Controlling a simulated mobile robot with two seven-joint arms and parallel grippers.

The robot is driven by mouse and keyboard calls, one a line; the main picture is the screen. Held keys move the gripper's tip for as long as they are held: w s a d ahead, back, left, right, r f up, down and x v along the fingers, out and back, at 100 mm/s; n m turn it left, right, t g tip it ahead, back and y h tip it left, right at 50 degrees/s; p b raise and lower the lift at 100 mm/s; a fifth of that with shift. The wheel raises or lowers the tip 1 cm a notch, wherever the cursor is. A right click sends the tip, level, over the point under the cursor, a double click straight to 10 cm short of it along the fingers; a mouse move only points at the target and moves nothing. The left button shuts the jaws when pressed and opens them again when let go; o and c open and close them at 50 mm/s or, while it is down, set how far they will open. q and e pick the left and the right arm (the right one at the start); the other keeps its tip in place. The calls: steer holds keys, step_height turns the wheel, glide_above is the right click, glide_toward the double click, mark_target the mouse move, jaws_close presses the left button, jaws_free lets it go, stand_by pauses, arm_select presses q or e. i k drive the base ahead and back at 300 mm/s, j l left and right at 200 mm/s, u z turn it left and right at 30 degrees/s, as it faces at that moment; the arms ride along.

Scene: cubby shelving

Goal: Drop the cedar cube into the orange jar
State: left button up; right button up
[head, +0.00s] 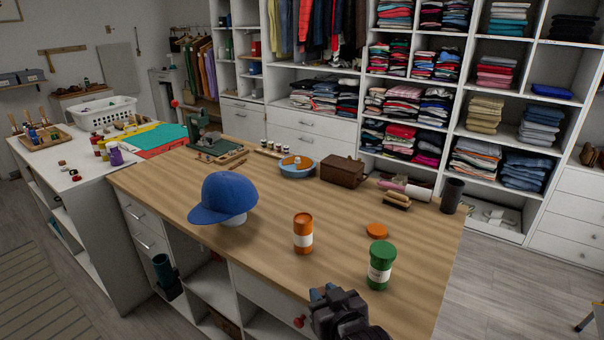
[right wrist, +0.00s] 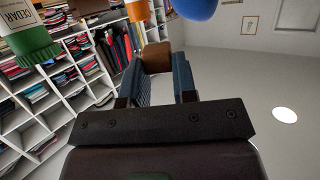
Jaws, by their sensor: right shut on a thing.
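The orange jar (head: 303,236) stands upright on the wooden bench top, with a white band and an orange top. Part of it shows at the top of the right wrist view (right wrist: 137,9). My right gripper (right wrist: 157,82) is shut on a brown wooden block, the cedar cube (right wrist: 156,56). In the head view the right gripper (head: 329,296) is at the bench's front edge, nearer to me than the orange jar and apart from it; the cube cannot be made out there. My left gripper is not in view.
A green jar (head: 379,267) labelled CEDAR stands right of the orange jar. An orange disc-shaped lid (head: 377,231) lies behind it. A blue cap (head: 222,197) sits to the left. The bench top (head: 275,270) is bare between the orange jar and the front edge.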

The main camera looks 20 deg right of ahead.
mark_target(303, 240)
steer(key=i+j+z, duration=0.1)
steer(key=i+j, duration=0.15)
steer(key=i, duration=0.2)
steer(key=i+j+z, duration=0.1)
steer(key=i+j, duration=0.15)
steer(key=i, duration=0.2)
